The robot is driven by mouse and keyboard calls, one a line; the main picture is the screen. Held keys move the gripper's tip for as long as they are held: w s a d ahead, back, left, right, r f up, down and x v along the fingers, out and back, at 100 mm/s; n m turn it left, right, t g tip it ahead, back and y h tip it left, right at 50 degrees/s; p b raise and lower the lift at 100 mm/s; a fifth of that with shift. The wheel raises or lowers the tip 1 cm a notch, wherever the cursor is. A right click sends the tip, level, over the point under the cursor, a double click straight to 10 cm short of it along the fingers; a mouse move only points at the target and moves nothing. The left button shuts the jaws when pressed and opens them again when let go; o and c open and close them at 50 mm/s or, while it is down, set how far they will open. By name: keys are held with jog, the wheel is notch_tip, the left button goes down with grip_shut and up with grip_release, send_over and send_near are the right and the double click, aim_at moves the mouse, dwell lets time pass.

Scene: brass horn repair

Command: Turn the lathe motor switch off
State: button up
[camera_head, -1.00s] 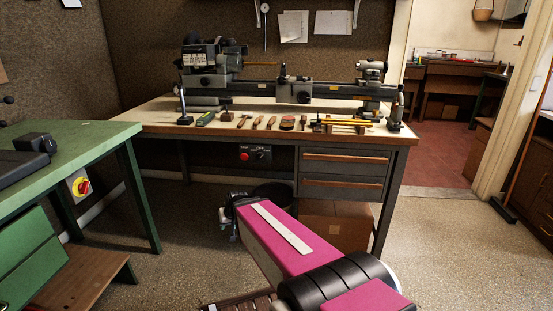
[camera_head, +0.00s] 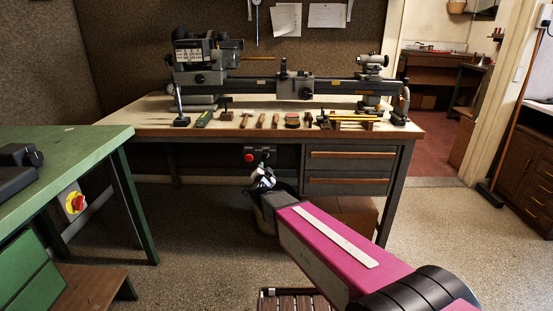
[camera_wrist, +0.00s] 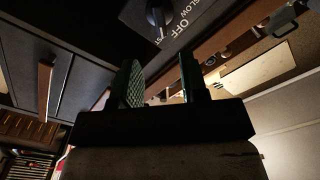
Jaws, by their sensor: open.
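The motor switch is a dark rotary knob (camera_wrist: 158,14) on a black panel, at the top edge of the wrist view. The words SLOW and OFF are printed beside it; its pointer setting is hard to read. In the head view the switch panel (camera_head: 267,152), with a red button (camera_head: 249,157), hangs under the bench below the lathe (camera_head: 300,88). My gripper (camera_head: 263,178) is just below the panel and partly covers it. In the wrist view my gripper (camera_wrist: 160,75) is open, its green-padded fingers apart and empty, with the knob beyond the fingertips.
The bench (camera_head: 440,131) carries several hand tools along its front edge. Drawers (camera_head: 348,170) are right of the panel. A dark bin (camera_head: 266,215) stands under the bench behind my arm. A green table (camera_head: 70,140) with another red-yellow switch (camera_head: 72,202) is at left.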

aim_at(266, 159)
jog(key=w, duration=1)
jog(key=shift+w+d, duration=0.15)
jog(key=shift+w, duration=0.2)
grip_shut()
